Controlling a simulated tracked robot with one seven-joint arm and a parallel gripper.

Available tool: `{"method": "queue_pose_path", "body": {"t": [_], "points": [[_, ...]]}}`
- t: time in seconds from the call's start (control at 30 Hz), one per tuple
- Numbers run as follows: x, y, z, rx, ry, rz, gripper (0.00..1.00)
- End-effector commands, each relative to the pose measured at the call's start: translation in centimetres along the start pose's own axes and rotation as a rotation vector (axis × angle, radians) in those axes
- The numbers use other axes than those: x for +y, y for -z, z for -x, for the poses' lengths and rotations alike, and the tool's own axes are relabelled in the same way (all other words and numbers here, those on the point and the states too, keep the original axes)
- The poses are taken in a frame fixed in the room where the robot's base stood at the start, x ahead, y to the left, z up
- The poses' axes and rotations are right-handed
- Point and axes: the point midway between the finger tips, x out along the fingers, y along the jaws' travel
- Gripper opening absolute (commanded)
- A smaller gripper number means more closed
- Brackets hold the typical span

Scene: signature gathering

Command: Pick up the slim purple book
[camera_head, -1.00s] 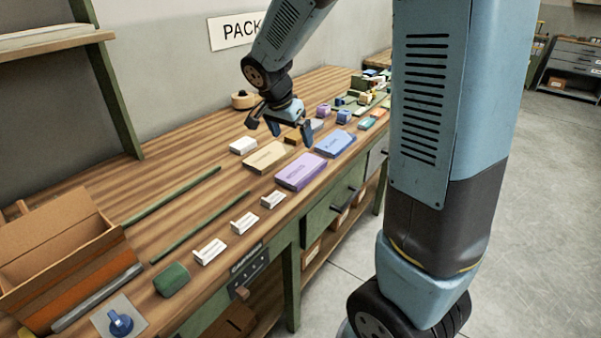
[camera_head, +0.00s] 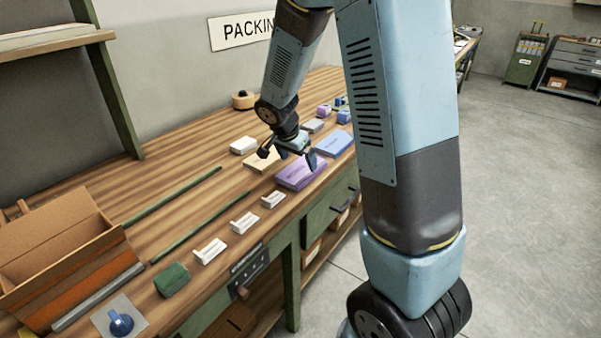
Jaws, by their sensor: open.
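The slim purple book (camera_head: 297,179) lies flat on the wooden workbench, near its front edge. My gripper (camera_head: 297,159) points down with its fingers apart and nothing between them. In the picture it overlaps the far side of the purple book and hides part of it. I cannot tell how high the fingertips are above the cover, or whether they touch it.
A tan book (camera_head: 258,163) lies left of the purple one, partly behind my gripper. A blue book (camera_head: 334,144) lies to its right. White cards (camera_head: 273,200) stand nearer along the front edge. A white box (camera_head: 243,145) sits behind. An open cardboard box (camera_head: 60,235) is at left.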

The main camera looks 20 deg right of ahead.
Motion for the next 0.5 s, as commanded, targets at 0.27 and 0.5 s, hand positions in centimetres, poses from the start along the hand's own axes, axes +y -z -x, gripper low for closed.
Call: {"method": "queue_pose_path", "body": {"t": [0.27,0.5], "points": [[0.2,0.0,-3.5,-0.001,-0.002,0.000,1.00],[0.2,0.1,-4.2,0.000,0.000,-0.001,1.00]]}}
